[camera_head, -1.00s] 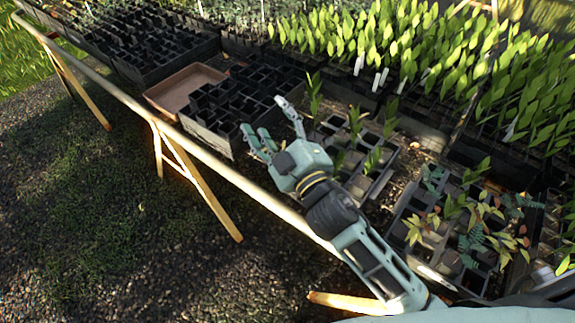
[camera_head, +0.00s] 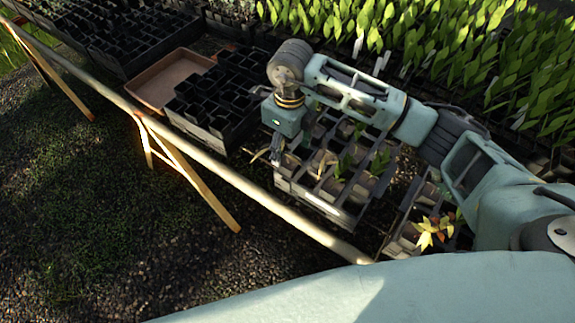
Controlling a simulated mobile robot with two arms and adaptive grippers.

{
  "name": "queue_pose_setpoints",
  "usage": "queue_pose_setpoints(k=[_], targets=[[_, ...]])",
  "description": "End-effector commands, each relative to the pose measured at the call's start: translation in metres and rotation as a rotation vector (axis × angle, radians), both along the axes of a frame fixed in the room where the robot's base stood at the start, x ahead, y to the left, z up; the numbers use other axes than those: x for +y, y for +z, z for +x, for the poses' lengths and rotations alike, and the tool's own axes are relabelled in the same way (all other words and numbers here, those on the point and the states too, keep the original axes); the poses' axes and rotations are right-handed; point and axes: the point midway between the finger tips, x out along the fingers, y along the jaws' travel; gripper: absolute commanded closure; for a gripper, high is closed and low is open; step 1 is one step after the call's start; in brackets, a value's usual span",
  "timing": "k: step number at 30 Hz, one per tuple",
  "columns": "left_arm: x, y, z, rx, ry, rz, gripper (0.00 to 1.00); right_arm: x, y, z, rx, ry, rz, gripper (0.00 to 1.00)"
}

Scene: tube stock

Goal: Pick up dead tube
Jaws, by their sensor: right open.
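My right gripper (camera_head: 280,154) points down at the left end of a dark tray (camera_head: 350,217) of square tubes; it is open, its fingers partly lost against the dark tray. A pale, dry-looking leaf (camera_head: 259,156) shows just left of the fingers. Another dry, tan plant (camera_head: 323,161) stands in the tray to the right, near green seedlings (camera_head: 343,166). I cannot tell for sure which tube is dead or whether the fingers touch one. My right forearm covers the tray's back part. My left gripper is not in view.
A block of empty black pots (camera_head: 215,95) stands left of the tray, with an empty brown tray (camera_head: 172,80) beyond. Dense green seedlings (camera_head: 440,50) fill the back right. The bench's wooden rail (camera_head: 240,185) runs along the front edge, with open ground below.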

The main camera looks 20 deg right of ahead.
Motion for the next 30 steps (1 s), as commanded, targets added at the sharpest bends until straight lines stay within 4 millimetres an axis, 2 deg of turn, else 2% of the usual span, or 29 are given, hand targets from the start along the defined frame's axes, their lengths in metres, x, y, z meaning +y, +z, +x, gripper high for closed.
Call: queue_pose_setpoints(k=[3,11,14,18,27,30], targets=[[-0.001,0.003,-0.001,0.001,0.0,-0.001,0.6,-0.01,-0.006,0.001,0.002,-0.008,-0.038,0.39],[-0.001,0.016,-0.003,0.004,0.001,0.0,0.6,-0.009,-0.034,0.001,0.004,-0.007,-0.036,0.39],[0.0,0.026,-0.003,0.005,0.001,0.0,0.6,-0.008,-0.05,0.001,0.006,-0.007,-0.035,0.39],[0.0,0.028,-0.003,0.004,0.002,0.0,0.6,-0.007,-0.07,0.002,0.003,-0.007,-0.033,0.39],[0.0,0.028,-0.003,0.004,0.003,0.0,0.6,-0.007,-0.076,0.003,0.0,-0.005,-0.033,0.39],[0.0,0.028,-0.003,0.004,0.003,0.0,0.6,-0.008,-0.076,0.003,0.0,-0.005,-0.033,0.48]])
